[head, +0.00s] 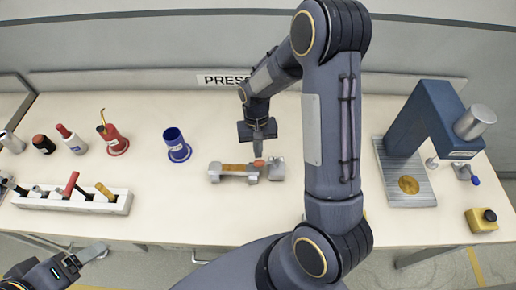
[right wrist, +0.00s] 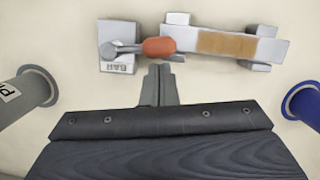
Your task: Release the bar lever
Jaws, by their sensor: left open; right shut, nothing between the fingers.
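The bar lever (right wrist: 158,47) has an orange-red grip on a thin grey arm. It is hinged on a grey block (right wrist: 117,58) labelled BAR. The lever lies flat, its grip reaching to the near end of a grey fixture (right wrist: 271,48) that carries a brass-coloured strip (right wrist: 225,43). In the head view the lever grip (head: 259,163) is at the table's middle. My right gripper (right wrist: 159,70) is shut and empty, its fingertips beside the grip in the wrist view; contact cannot be told. My left gripper (head: 94,252) is open and empty at the lower left, off the table's front edge.
A blue cup (head: 175,145) stands left of the fixture; a grey cup (right wrist: 32,88) shows in the wrist view. A blue press (head: 430,110) and yellow button box (head: 481,221) are right.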

